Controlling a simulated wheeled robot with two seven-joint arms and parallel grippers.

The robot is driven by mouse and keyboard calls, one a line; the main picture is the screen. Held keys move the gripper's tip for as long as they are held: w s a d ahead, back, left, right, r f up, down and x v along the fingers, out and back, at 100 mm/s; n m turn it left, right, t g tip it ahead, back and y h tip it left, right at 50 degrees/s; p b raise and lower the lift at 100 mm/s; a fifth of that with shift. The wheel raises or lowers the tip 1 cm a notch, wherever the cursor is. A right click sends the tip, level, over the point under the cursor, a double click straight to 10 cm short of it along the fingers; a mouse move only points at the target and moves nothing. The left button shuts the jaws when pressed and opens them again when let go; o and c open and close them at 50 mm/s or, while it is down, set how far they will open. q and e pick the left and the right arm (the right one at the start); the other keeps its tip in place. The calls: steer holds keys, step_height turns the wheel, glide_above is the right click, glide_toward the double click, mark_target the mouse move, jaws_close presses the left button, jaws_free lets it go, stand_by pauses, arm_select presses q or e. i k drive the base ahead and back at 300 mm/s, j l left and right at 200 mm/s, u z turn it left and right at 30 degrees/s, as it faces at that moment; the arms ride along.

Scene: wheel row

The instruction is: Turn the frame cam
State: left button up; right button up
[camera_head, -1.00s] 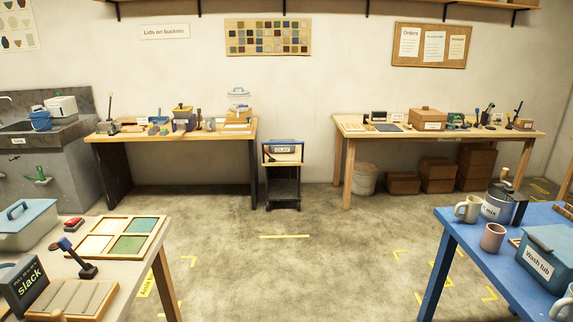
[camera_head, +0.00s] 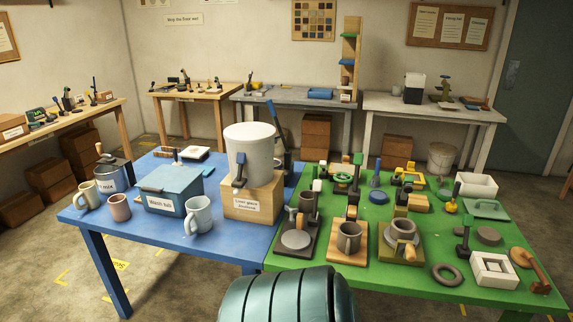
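I cannot tell which piece is the frame cam. The green table (camera_head: 335,275) at the right front carries several small fixtures with levers and knobs. Among them are a dark board with a grey disc (camera_head: 296,240), a wooden board with a grey mug (camera_head: 349,237), a tan block with a ring-shaped piece (camera_head: 403,229) and a dark green-topped lever (camera_head: 464,236). A white square block with a recess (camera_head: 494,268) sits near the right front. Neither of my grippers shows in this view.
The blue table (camera_head: 228,240) adjoins on the left, with a blue wash tub (camera_head: 168,190), mugs and a white bucket (camera_head: 250,150) on a wooden stand (camera_head: 252,197). More benches line the back wall. Floor is clear at the left front.

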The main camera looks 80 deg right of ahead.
mark_target(324, 164)
steer(key=z, duration=3.75)
